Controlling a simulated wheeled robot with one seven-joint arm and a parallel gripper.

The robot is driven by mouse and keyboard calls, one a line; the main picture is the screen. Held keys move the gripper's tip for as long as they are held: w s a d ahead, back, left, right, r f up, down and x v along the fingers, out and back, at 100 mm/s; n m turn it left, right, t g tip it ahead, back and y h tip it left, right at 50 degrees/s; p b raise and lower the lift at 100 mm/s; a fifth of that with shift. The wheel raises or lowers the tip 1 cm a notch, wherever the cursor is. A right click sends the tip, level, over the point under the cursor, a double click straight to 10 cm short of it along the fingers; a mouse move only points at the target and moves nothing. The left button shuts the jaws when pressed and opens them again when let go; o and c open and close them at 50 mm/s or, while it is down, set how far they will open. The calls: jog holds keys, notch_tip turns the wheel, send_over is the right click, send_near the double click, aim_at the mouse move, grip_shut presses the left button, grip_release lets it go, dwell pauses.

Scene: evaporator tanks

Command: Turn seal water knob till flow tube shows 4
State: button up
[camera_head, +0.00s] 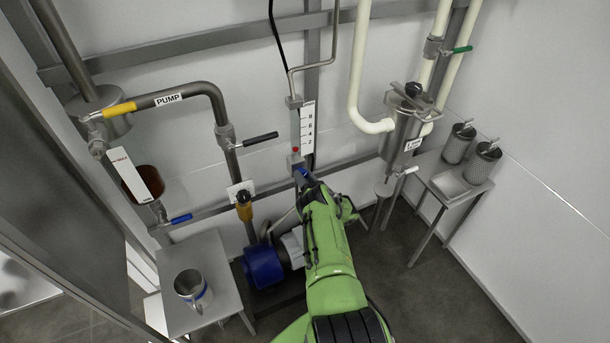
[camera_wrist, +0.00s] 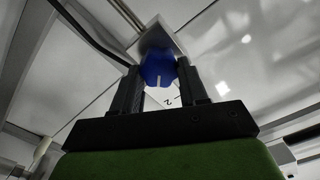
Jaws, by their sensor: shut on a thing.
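The seal water knob (camera_wrist: 158,68) is blue with a white pointer line, and in the wrist view it sits between the two fingers. My gripper (camera_wrist: 160,84) is shut on it. In the head view the knob (camera_head: 302,171) shows as a small blue patch at the end of my green arm, mostly hidden by the gripper (camera_head: 306,178). The flow tube (camera_head: 306,130) stands upright just above it, with a scale marked 2, 4, 6, 8. A red float (camera_head: 295,150) sits at the bottom of the tube, below the 2 mark.
A blue pump (camera_head: 263,267) stands on the floor left of my arm. A yellow-handled PUMP pipe (camera_head: 168,99) and a black-handled valve (camera_head: 260,138) are at left. A side table (camera_head: 205,255) holds a metal jug (camera_head: 191,286). A filter housing (camera_head: 404,125) and a small table (camera_head: 455,185) are at right.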

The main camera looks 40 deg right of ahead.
jog(key=shift+f+m+b, duration=0.2)
jog(key=shift+m+b, duration=0.15)
jog(key=shift+m, duration=4.45)
jog(key=o, duration=1.1)
jog(key=shift+c, duration=0.2)
